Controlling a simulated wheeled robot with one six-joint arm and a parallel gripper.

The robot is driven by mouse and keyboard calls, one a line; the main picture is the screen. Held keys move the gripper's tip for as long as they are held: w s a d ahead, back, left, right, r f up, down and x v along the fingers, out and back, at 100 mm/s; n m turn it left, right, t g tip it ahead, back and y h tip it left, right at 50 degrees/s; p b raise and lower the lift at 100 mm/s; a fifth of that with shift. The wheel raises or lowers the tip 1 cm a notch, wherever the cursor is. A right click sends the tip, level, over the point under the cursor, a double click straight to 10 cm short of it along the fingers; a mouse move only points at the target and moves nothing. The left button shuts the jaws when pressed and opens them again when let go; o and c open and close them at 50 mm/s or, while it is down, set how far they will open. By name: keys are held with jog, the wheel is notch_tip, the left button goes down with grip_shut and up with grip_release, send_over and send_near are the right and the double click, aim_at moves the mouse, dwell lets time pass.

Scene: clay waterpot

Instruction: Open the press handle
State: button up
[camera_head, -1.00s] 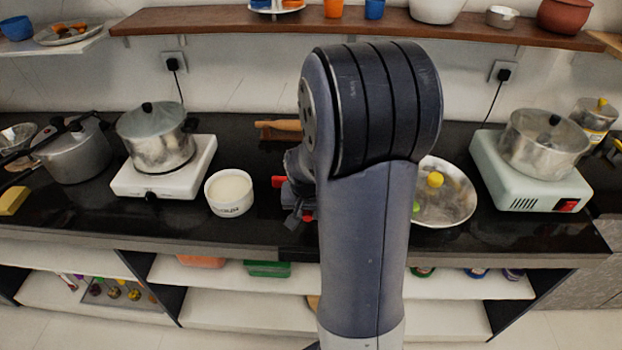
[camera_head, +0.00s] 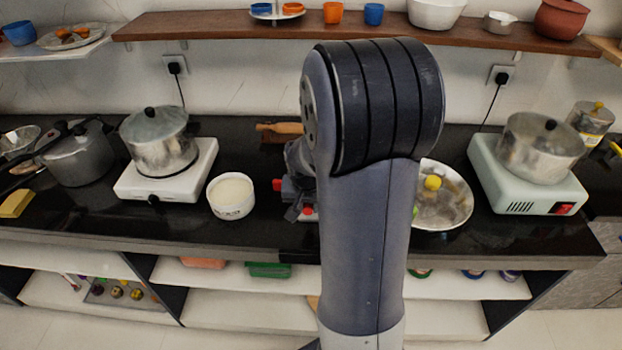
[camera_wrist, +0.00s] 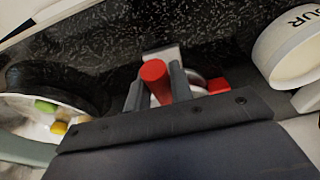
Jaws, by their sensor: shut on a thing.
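The press handle (camera_wrist: 155,76) is a red cylinder in the wrist view. It stands between the two grey fingers of my gripper (camera_wrist: 152,88), which are closed on it. A pale metal part (camera_wrist: 163,54) shows behind the handle, and another red piece (camera_wrist: 217,86) lies just to its right. In the head view my arm covers most of the press. Only red bits (camera_head: 277,184) and part of my gripper (camera_head: 297,208) show left of my arm, so the handle's angle cannot be told there.
A white bowl (camera_head: 231,207) marked with letters stands close on the left. A metal pan with yellow and green pieces (camera_head: 455,198) is right of my arm. Pots on stoves (camera_head: 160,143) (camera_head: 537,150) stand farther out. A wooden shelf (camera_head: 200,23) runs above the black counter.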

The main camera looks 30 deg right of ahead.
jog(key=shift+w+r, duration=0.1)
jog(key=shift+r, duration=0.25)
jog(key=shift+w+d+r+p, duration=0.2)
jog(key=shift+w+r+p, duration=0.05)
jog(key=shift+r+p, duration=0.45)
jog(key=shift+w+d+r+p, duration=0.25)
jog(key=shift+r+p, duration=0.3)
jog(key=shift+r, duration=0.35)
jog(key=shift+w+r, duration=0.1)
jog(key=shift+r, duration=0.05)
jog(key=shift+w+d+r+p, duration=0.2)
jog(key=shift+w+r+p, duration=0.1)
jog(key=shift+r+p, duration=0.35)
jog(key=shift+w+d+r+p, duration=0.2)
jog(key=shift+w+r+p, duration=0.1)
jog(key=shift+r+p, duration=0.25)
jog(key=shift+w+d+r, duration=0.1)
jog(key=shift+w+r, duration=0.05)
jog(key=shift+r, duration=0.15)
